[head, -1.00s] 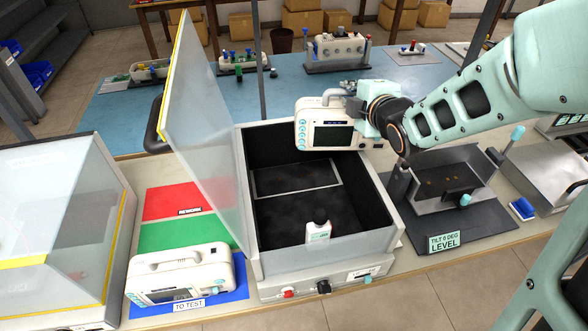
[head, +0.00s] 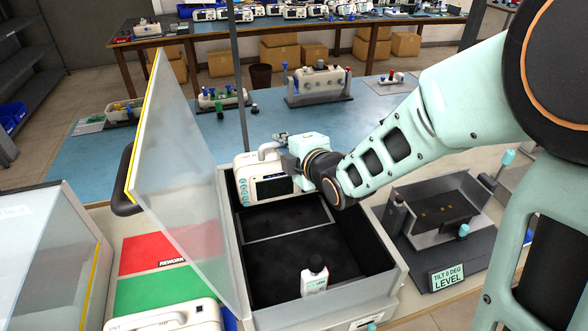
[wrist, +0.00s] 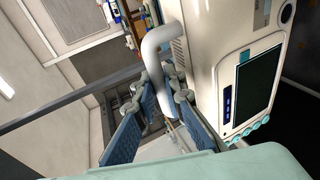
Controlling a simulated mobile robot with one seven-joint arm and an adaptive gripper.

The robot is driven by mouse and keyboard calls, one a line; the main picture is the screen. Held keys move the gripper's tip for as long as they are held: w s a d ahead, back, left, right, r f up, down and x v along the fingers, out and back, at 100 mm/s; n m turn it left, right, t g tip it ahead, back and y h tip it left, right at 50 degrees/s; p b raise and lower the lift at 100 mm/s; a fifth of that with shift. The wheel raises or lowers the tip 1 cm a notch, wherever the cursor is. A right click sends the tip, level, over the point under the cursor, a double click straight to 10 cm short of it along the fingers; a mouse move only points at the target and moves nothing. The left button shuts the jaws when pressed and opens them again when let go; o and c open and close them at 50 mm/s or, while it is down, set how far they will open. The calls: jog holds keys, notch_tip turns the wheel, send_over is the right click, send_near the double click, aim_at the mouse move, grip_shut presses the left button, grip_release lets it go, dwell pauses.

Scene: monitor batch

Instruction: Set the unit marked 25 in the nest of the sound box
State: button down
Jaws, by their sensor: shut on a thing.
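My gripper (head: 279,152) is shut on the carry handle of a white unit (head: 244,172) with a dark screen and teal buttons. In the wrist view, the handle (wrist: 158,44) runs between the blue-grey fingers (wrist: 160,95), with the unit's body (wrist: 208,70) to the right. No number is legible on it. The unit hangs upright at the back left of the open sound box (head: 378,290), overlapping its back wall; its exact height above the floor is unclear. The nest (head: 285,220), a thin outlined rectangle on the dark box floor, lies below it, its back partly hidden.
The clear lid (head: 175,180) stands open on the left. Another white unit (head: 165,320) sits at the lower left, cut off. A tilt fixture (head: 435,215) stands to the right.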

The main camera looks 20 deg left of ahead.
aim_at(283, 182)
jog(key=shift+f, duration=6.05)
jog(key=c, duration=2.4)
grip_release()
jog(key=shift+f, duration=0.15)
jog(key=o, duration=0.4)
jog(key=shift+s+d+r, duration=0.1)
jog(key=shift+r, duration=0.1)
